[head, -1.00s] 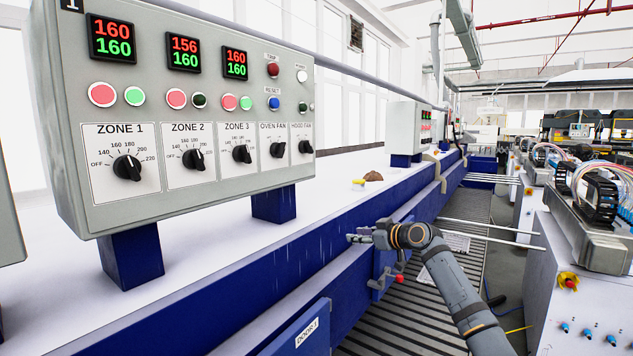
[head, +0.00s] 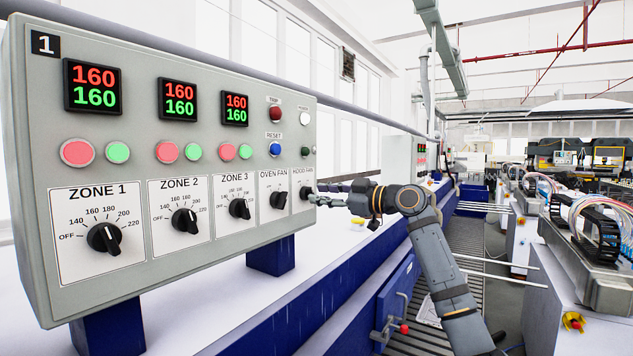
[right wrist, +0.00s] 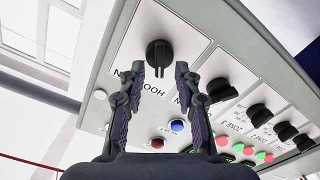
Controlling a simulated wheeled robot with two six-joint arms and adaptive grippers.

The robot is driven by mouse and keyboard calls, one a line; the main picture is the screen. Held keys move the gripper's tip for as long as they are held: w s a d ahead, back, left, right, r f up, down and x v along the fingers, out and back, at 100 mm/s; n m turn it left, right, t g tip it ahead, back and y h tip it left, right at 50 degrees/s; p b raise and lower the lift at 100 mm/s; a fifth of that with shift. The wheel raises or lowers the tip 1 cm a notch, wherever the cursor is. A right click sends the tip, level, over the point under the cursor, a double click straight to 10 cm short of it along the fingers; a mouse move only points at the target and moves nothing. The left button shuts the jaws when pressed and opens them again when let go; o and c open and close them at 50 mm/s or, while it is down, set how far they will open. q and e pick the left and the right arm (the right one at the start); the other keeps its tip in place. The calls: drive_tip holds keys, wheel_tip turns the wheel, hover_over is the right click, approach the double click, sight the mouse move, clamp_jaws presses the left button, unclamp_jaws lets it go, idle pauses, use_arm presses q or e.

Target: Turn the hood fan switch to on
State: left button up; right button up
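The hood fan switch (head: 306,193) is a black rotary knob at the right end of the grey control panel (head: 141,238). In the right wrist view the knob (right wrist: 159,54) stands between and just beyond my right gripper's fingertips, with its pointer line toward the gripper. My right gripper (head: 318,200) is at the panel's right edge, close to the knob. In the right wrist view its two fingers (right wrist: 168,78) are apart, with nothing between them; whether they touch the knob I cannot tell. Part of the hood fan label is hidden by a finger. My left gripper is not in view.
The oven fan knob (head: 279,200) is close to the left of the hood fan switch. Red, blue and white buttons sit above. The panel stands on blue posts (head: 271,256) over a white surface.

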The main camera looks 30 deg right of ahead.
drive_tip(key=shift+p+x, duration=0.35)
drive_tip(key=shift+x, duration=0.45)
drive_tip(key=shift+w+a, duration=0.1)
drive_tip(key=shift+c, duration=0.5)
clamp_jaws()
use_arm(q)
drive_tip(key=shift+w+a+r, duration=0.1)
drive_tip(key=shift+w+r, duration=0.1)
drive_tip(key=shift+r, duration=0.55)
use_arm(e)
drive_tip(key=shift+m, duration=0.3)
use_arm(q)
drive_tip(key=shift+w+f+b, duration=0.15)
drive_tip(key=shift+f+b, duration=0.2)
drive_tip(key=shift+b, duration=0.05)
use_arm(e)
drive_tip(key=m, duration=1.1)
drive_tip(key=shift+d+r, duration=0.1)
drive_tip(key=shift+d, duration=0.2)
drive_tip(key=shift+m, duration=0.3)
